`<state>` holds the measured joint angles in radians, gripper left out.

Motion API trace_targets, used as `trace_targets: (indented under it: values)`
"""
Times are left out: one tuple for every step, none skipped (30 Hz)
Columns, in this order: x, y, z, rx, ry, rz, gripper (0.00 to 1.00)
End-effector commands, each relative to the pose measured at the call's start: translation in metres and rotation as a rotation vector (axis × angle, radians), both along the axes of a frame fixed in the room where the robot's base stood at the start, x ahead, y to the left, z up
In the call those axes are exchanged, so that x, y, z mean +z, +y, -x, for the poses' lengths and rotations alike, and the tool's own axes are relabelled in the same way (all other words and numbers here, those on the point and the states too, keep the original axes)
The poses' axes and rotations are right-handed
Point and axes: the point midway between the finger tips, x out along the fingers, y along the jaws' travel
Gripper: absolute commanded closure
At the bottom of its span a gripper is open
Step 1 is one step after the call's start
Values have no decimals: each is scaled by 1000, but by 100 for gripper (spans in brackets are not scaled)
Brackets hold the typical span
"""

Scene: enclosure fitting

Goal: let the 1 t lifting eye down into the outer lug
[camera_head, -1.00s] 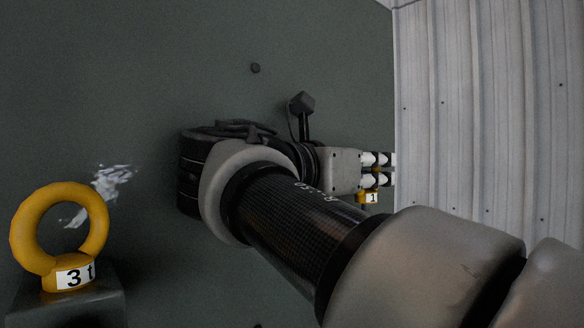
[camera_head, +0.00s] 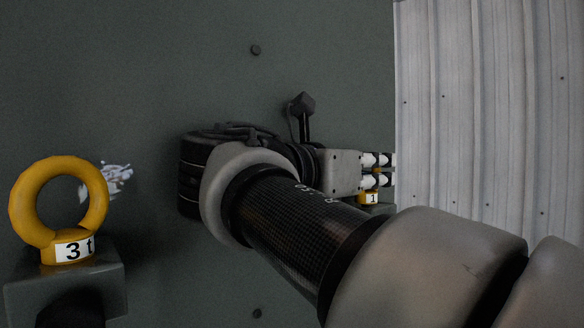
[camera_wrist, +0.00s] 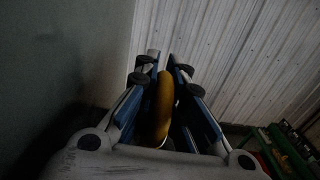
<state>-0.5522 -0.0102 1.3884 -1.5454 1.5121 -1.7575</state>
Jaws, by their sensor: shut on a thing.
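My gripper (camera_head: 378,170) is at the right edge of the dark enclosure wall in the head view, shut on the 1 t lifting eye. The eye's yellow collar with a label reading 1 (camera_head: 369,198) hangs just below the fingers. In the wrist view, the yellow ring (camera_wrist: 164,105) stands edge-on between the two fingers. A grey edge, seemingly the outer lug (camera_head: 382,208), shows just under the collar. My arm hides most of it, and I cannot tell whether the collar touches it or lines up with its hole.
A larger yellow 3 t lifting eye (camera_head: 60,210) stands upright on a grey lug (camera_head: 110,279) at the left. The dark enclosure wall (camera_head: 140,80) fills the background. A corrugated light wall (camera_head: 490,110) is at the right. Green and red items (camera_wrist: 285,150) lie low right in the wrist view.

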Motion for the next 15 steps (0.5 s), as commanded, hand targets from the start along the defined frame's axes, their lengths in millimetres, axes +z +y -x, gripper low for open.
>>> trace_targets:
  values:
    - [-1,0,0,0,-1,0,100]
    - [-1,0,0,0,-1,0,89]
    - [0,0,0,0,-1,0,86]
    - [0,0,0,0,-1,0,84]
    - [0,0,0,0,-1,0,82]
    - [0,0,0,0,-1,1,79]
    - [0,0,0,0,-1,1,77]
    - [0,0,0,0,-1,1,75]
    - [0,0,0,0,0,0,73]
    - [0,0,0,0,0,0,71]
    - [0,0,0,0,0,0,69]
    - [0,0,0,0,0,0,66]
    - [0,0,0,0,0,0,66]
    - [0,0,0,0,0,0,66]
    - [-1,0,0,0,0,0,66]
